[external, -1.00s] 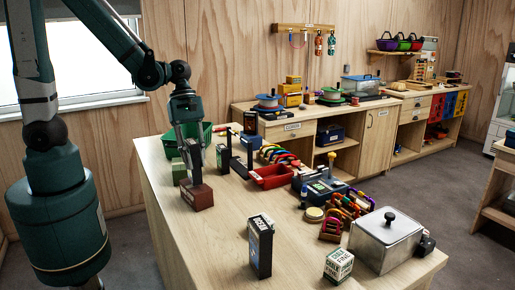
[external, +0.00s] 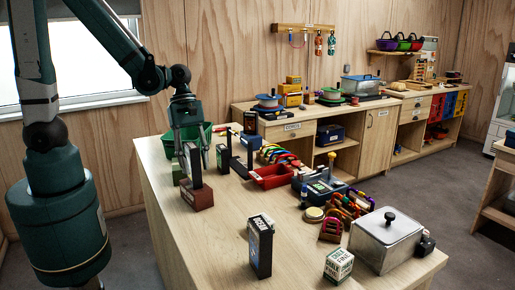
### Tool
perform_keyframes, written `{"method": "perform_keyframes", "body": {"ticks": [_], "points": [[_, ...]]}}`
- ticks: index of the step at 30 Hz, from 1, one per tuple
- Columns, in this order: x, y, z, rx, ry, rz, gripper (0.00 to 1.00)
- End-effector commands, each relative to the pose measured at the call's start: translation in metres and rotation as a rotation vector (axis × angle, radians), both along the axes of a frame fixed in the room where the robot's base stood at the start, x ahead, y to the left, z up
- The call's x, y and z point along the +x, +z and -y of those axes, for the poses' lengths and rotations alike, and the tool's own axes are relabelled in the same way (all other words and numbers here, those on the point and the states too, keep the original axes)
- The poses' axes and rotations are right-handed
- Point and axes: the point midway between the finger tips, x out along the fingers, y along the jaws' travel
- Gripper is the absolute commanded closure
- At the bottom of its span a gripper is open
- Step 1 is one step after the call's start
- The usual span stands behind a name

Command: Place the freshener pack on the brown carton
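The brown carton (external: 197,195) sits on the near left part of the wooden bench. A slim dark pack with a pale face, which looks like the freshener pack (external: 195,168), stands upright on top of it, its base seeming to touch the carton. My gripper (external: 191,146) points down just above and around the pack's upper end. Its fingers look spread, with the pack between or just below them. The gap between fingers and pack is too small to judge. The label cannot be read.
Dark upright packs stand to the right, with another dark box (external: 260,247) in front. A red tray (external: 271,177) is further right. Bare bench lies in front of the carton.

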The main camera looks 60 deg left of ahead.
Motion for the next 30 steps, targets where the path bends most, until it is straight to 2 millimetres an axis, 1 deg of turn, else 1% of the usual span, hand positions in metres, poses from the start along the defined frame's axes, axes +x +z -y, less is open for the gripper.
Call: {"method": "perform_keyframes", "body": {"ticks": [8,14,20,30], "points": [[0.000,0.002,0.000,0.000,0.000,0.000,0.64],[0.000,0.009,-0.002,0.000,0.000,0.000,0.64],[0.000,0.023,-0.008,0.000,0.000,0.000,0.64],[0.000,0.056,-0.022,0.000,0.000,0.001,0.64]]}}
